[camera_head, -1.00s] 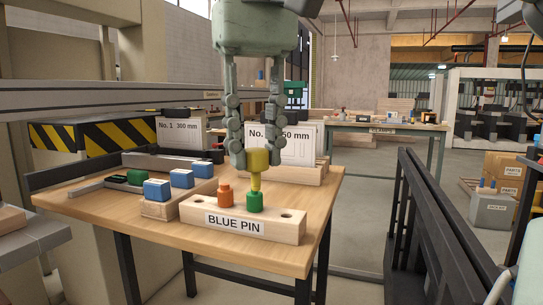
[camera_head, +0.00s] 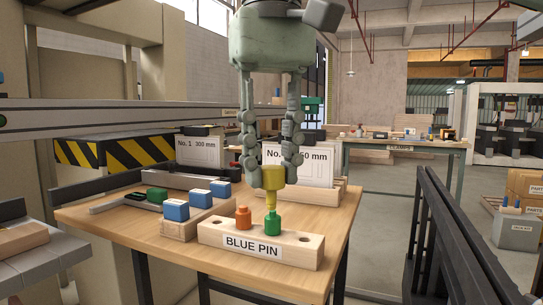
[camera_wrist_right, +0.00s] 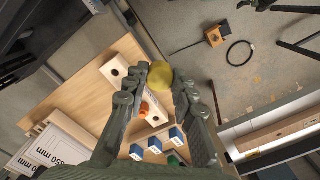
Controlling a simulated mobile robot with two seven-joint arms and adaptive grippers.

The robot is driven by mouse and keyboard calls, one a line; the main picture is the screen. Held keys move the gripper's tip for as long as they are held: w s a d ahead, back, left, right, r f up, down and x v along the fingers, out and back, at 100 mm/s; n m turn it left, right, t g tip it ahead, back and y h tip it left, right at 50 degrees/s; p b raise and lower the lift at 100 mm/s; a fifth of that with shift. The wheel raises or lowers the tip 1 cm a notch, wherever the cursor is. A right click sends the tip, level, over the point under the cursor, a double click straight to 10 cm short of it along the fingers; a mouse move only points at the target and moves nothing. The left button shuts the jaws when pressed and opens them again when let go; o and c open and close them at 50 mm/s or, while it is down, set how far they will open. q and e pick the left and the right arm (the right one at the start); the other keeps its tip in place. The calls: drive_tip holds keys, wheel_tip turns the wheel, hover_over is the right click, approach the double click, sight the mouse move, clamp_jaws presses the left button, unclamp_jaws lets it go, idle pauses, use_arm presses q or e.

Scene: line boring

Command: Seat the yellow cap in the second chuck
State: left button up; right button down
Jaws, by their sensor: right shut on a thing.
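The yellow cap (camera_head: 272,178), with a wide head and a narrower stem, is upright in my right gripper (camera_head: 273,182), whose fingers are shut on its head. Its stem points down over the green piece (camera_head: 273,224) in the wooden block (camera_head: 290,256) labelled "BLUE PIN". I cannot tell whether the stem touches the green piece. An orange piece (camera_head: 243,217) stands to its left in the same block. The right wrist view shows the round top of the cap (camera_wrist_right: 158,77) between my fingertips. No chuck is clearly identifiable. My left gripper is not in view.
A second block (camera_head: 180,230) with blue pieces (camera_head: 176,210) stands to the left. A sign "No. 1 300 mm" (camera_head: 200,150) and another sign (camera_head: 308,160) stand at the back. A dark rail (camera_head: 450,240) lies right of the wooden table (camera_head: 110,213).

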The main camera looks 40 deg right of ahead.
sight(272, 167)
drive_tip(key=shift+r+p, duration=0.55)
drive_tip(key=shift+r, duration=1.1)
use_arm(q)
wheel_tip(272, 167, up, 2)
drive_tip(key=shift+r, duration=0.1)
use_arm(e)
drive_tip(key=shift+d, duration=0.1)
drive_tip(key=s+d+f+m+b, duration=0.15)
drive_tip(key=d+m, duration=0.45)
drive_tip(key=d, duration=0.9)
drive_tip(key=s+d+m, duration=0.2)
drive_tip(key=d+m, duration=0.4)
drive_tip(key=d, duration=0.9)
use_arm(q)
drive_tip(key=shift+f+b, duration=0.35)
drive_tip(key=shift+b, duration=0.7)
use_arm(e)
drive_tip(key=s+d+f+m, duration=0.9)
drive_tip(key=s+d+f, duration=0.7)
drive_tip(key=d, duration=0.3)
drive_tip(key=shift+d+f, duration=0.4)
drive_tip(key=shift+f, duration=0.4)
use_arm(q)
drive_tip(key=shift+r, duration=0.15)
